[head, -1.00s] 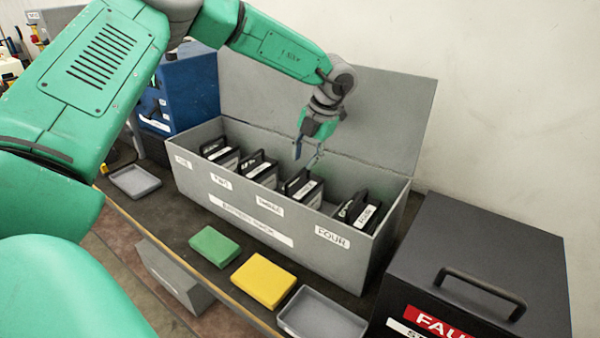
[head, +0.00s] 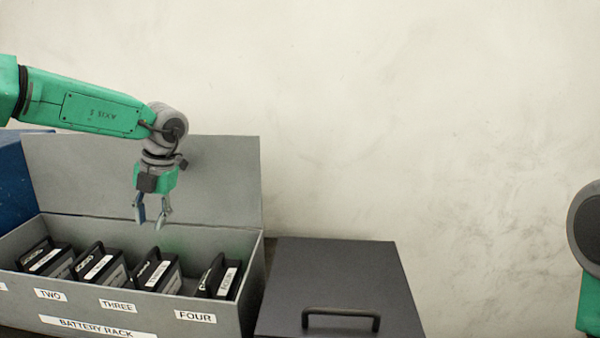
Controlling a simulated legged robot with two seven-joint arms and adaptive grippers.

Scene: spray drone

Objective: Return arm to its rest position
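My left gripper (head: 152,216) hangs pointing down above the open grey battery rack (head: 196,318), over its slots near the middle. Its two fingers are apart with nothing between them. The green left arm (head: 95,108) reaches in from the left edge. Several black batteries with handles and white labels stand in the rack, among them one (head: 160,270) right below the gripper and one (head: 220,277) at slot FOUR. Part of my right arm (head: 588,235) shows at the right edge; its gripper is out of view.
The rack's raised lid (head: 215,180) stands behind the gripper. A black case (head: 335,270) with a handle sits right of the rack. A blue box (head: 15,185) is at the left edge. The pale wall fills the back. Space above the black case is clear.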

